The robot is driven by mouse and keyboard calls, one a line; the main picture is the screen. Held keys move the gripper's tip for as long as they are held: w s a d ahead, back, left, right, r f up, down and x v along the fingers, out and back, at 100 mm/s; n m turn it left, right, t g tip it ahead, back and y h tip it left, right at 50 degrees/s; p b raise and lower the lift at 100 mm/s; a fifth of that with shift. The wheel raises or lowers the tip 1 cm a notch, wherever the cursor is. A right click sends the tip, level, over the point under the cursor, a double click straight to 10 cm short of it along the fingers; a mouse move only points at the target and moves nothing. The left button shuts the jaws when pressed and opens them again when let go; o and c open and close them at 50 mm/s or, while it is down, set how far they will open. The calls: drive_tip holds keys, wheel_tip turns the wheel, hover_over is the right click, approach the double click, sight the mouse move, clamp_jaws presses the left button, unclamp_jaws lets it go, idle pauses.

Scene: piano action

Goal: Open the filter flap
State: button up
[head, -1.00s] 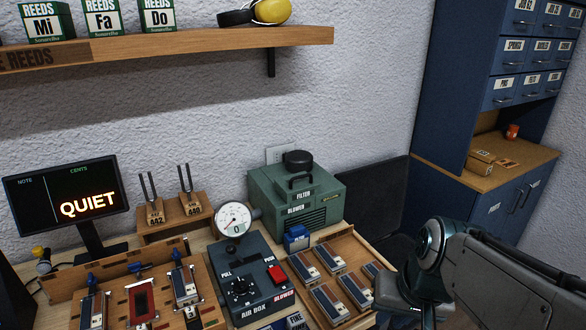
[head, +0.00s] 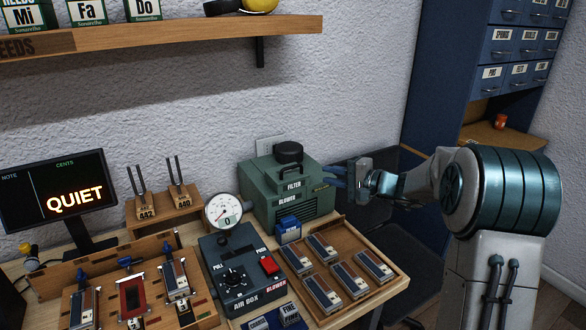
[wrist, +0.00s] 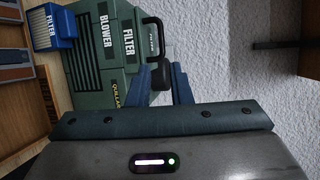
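The green blower box (head: 262,190) stands against the wall in the head view. Its FILTER label (head: 293,184) is on the upper front, below a black handle (head: 292,170) and a black round cap (head: 288,151). My gripper (head: 335,175) is just right of the box, its blue fingers pointing left toward the upper part. In the wrist view my fingers (wrist: 162,85) stand apart, with a dark rounded part (wrist: 162,74) seen between them. The FILTER panel (wrist: 129,45) lies beyond the left finger. The flap looks closed. I cannot tell whether the fingers touch anything.
A blue filter box (head: 288,229) stands before the blower. A wooden tray (head: 385,287) of several reed blocks is at front right. The air box (head: 235,272) with its gauge (head: 223,212) is to the left. A shelf (head: 180,40) hangs above.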

sight(293, 167)
drive_tip(key=p+x, duration=0.3)
drive_tip(key=x, duration=1)
drive_tip(key=shift+w+a+f, duration=0.1)
drive_tip(key=shift+w+a, duration=0.15)
drive_tip(key=shift+a, duration=0.05)
clamp_jaws()
drive_tip(key=shift+d, duration=0.1)
